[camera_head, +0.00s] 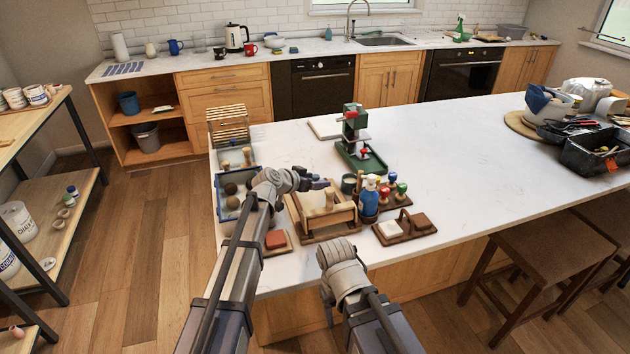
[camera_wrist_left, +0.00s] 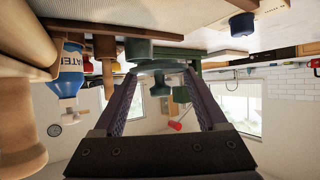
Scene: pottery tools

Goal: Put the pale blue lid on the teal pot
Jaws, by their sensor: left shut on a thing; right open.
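The teal pot (camera_head: 349,183) stands on the counter left of the blue bottle; it also shows in the upside-down left wrist view (camera_wrist_left: 138,49). My left gripper (camera_head: 321,183) is just left of the pot in the head view. Its fingertips (camera_wrist_left: 163,73) are shut on a thin pale disc, which looks like the pale blue lid (camera_wrist_left: 160,65). The lid's edge overlaps the pot in the wrist view; I cannot tell whether they touch. The lid is hard to make out in the head view. My right gripper (camera_head: 328,312) is low at the front edge, open, its fingers mostly hidden.
A blue water bottle (camera_head: 369,199) and a rack of coloured-handled tools (camera_head: 394,204) stand right of the pot. A wooden frame (camera_head: 322,236) lies in front of the left gripper. A green press (camera_head: 361,160) is behind. The counter's right middle is clear.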

